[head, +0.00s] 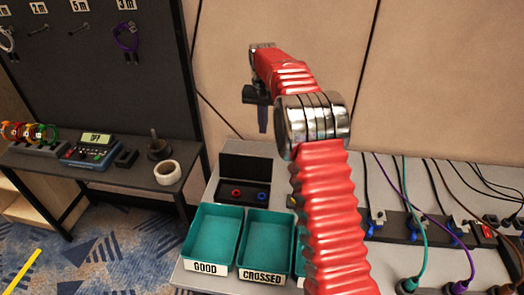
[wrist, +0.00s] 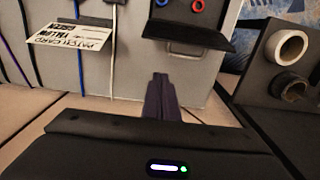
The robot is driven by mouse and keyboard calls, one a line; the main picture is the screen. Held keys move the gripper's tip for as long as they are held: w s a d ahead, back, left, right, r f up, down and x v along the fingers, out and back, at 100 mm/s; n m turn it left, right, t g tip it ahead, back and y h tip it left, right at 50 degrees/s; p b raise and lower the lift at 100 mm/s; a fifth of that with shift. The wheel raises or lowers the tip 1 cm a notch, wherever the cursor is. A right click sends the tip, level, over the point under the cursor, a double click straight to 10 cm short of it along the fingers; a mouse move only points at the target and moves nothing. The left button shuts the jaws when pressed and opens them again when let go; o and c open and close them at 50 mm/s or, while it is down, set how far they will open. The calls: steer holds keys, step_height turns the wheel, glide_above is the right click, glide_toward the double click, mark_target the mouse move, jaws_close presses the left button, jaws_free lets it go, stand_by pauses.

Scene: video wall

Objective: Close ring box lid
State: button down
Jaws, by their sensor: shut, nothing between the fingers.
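The black ring box (head: 246,193) sits at the back of the light grey table, behind the teal trays. Its lid (head: 246,167) stands open, upright along the back edge. A red ring and a blue ring lie inside. The box also shows at the top of the wrist view (wrist: 190,38), with the rings at its upper part. My gripper (head: 263,129) is raised in the air above and behind the box, apart from it, and is shut and empty. Its dark fingers (wrist: 167,97) point toward the box in the wrist view.
Teal trays marked GOOD (head: 210,238) and CROSSED (head: 262,245) stand in front of the box. Cables and sockets (head: 400,225) are at the right. A dark side table (head: 130,178) with a tape roll (head: 167,172) is at the left. Beige wall panels are close behind.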

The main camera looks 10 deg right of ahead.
mark_target(247, 165)
steer(key=s+a+f, duration=0.1)
steer(key=s+f, duration=0.2)
steer(key=f, duration=0.5)
steer(key=shift+s+a+f, duration=0.15)
steer(key=shift+a+f, duration=0.05)
steer(key=shift+f, duration=0.2)
stand_by(0.5)
